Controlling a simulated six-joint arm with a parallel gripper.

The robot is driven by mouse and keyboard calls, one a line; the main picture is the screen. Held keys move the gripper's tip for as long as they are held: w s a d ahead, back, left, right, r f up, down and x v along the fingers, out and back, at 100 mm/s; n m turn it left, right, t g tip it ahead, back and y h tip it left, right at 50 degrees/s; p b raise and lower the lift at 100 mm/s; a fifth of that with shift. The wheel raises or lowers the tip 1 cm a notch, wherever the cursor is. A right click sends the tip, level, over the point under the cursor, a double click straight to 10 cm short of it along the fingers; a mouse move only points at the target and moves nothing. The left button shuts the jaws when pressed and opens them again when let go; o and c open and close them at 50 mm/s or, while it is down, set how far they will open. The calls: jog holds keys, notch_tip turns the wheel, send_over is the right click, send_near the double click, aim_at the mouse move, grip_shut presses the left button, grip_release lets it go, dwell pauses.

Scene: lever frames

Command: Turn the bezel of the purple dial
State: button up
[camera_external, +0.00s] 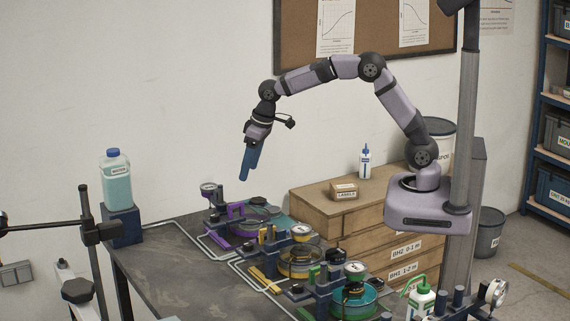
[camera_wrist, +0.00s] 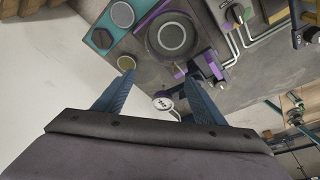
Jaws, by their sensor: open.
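The purple lever frame (camera_external: 236,211) stands at the far end of the dark workbench. Its small round dial (camera_external: 208,187) has a pale face and sits on a post at the left of that frame. In the wrist view the dial (camera_wrist: 163,103) shows between my two blue fingers, with purple parts (camera_wrist: 208,66) beside it. My gripper (camera_external: 245,178) is in the air above and to the right of the dial, pointing down, apart from it. In the wrist view my gripper (camera_wrist: 160,78) is open and empty. The dial's markings are too small to read.
A yellow lever frame (camera_external: 299,257) and a teal and green one (camera_external: 350,295) stand nearer on the bench. A water bottle (camera_external: 116,178) stands on a blue block at the left. A wooden drawer cabinet (camera_external: 330,215) is behind. The air around my gripper is clear.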

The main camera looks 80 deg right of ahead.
jog(key=t, duration=0.1)
send_near(210, 186)
jog(key=shift+p+x, duration=1.6)
jog(key=shift+x, duration=2.05)
jog(key=shift+w+d, duration=0.1)
jog(key=shift+r, duration=0.1)
jog(key=c, duration=1.1)
